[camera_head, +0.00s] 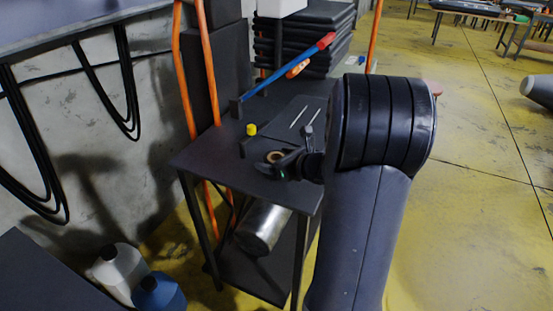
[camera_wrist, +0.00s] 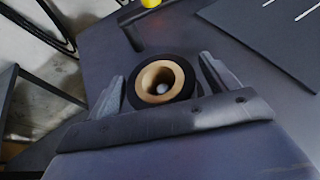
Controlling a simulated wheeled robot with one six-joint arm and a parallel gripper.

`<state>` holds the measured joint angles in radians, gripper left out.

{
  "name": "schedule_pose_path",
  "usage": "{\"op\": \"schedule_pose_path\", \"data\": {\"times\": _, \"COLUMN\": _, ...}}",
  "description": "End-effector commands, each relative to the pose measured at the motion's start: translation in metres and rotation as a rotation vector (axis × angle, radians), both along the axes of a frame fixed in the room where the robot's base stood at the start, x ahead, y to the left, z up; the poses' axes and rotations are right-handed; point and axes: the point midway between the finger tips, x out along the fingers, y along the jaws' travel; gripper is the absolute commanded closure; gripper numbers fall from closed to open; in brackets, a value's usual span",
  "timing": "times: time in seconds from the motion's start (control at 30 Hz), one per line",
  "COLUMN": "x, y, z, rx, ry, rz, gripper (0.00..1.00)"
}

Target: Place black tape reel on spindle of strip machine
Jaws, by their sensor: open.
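The black tape reel (camera_wrist: 178,82), a black ring with a tan core, stands out in the wrist view on a dark tabletop. A small pale spot shows inside its hole; I cannot tell what it is. The gripper (camera_head: 288,164) partly covers the reel in the head view. A blue lever with a red end (camera_head: 290,66) rises at the back of the table. I cannot make out the spindle.
A yellow knob (camera_head: 251,129) and a dark plate with two pale strips (camera_head: 304,116) lie behind the reel. Orange posts (camera_head: 184,70) stand at the table's left. A metal cylinder (camera_head: 262,228) lies on the lower shelf. Black pads (camera_head: 310,40) are stacked behind.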

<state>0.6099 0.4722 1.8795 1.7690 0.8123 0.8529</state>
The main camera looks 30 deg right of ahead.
Motion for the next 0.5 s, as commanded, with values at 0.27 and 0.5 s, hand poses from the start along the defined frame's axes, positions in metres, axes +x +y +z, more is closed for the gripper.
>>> {"op": "schedule_pose_path", "data": {"times": 0.27, "x": -0.009, "y": -0.004, "z": 0.009, "rx": -0.001, "ry": -0.002, "rz": -0.002, "gripper": 0.18}}
{"op": "schedule_pose_path", "data": {"times": 0.5, "x": -0.056, "y": -0.017, "z": 0.029, "rx": -0.002, "ry": -0.002, "rz": -0.006, "gripper": 0.18}}
